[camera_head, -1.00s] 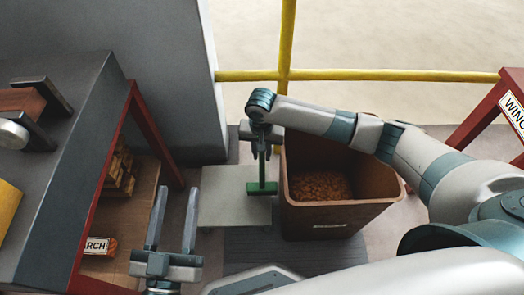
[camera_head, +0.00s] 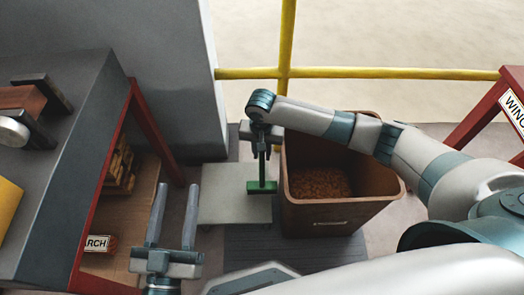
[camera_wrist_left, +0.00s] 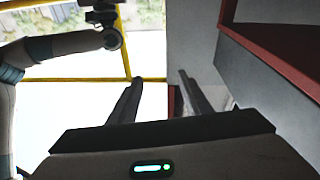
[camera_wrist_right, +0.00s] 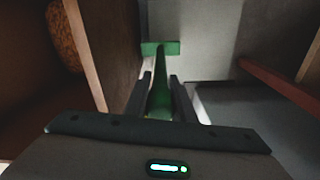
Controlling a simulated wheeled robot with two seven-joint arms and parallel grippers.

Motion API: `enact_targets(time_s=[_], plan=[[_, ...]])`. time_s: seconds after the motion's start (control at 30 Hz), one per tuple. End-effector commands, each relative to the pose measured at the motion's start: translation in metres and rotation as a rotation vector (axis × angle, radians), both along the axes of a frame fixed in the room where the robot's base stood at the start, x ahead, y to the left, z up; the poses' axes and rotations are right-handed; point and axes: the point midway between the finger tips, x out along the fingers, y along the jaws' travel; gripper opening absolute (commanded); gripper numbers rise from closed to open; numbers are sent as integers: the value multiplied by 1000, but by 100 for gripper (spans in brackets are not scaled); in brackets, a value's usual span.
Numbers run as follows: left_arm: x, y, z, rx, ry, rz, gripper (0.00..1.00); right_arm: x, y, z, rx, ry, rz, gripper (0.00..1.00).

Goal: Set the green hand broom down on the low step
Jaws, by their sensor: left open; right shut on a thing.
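The green hand broom (camera_head: 262,186) hangs upright from my right gripper (camera_head: 262,147), handle up and head down. My right gripper is shut on its handle, and the handle also shows between the fingers in the right wrist view (camera_wrist_right: 160,95). The broom head is over the right part of the low step (camera_head: 225,207), a pale grey slab on the floor. I cannot tell whether the head touches the step. My left gripper (camera_head: 173,215) is open and empty, left of the step; its spread fingers show in the left wrist view (camera_wrist_left: 160,95).
A brown bin (camera_head: 340,215) with brown granules stands just right of the step. A dark bench with red legs (camera_head: 85,150) and a low wooden shelf is at left. A grey wall (camera_head: 165,80) and a yellow rail (camera_head: 380,74) lie behind.

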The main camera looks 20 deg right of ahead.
Motion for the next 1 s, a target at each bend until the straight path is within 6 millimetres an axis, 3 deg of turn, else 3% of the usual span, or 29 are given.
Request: enact_targets(time_s=[0.07, 0.1, 0.17, 0.67, 1.0], plan=[[0, 0, 0, 0, 0, 0, 44, 0, 0, -1, 1, 0, 0, 0], [0, 0, 0, 0, 0, 0, 44, 0, 0, -1, 0, -1, 0, 32], [0, 0, 0, 0, 0, 0, 44, 0, 0, -1, 0, -1, 0, 44], [1, 0, -4, 4, 17, -2, 44, 0, 0, -1, -1, 0, 0, 44], [6, 6, -39, 70, 208, -4, 44, -1, 0, 35, 0, -1, 0, 44]])
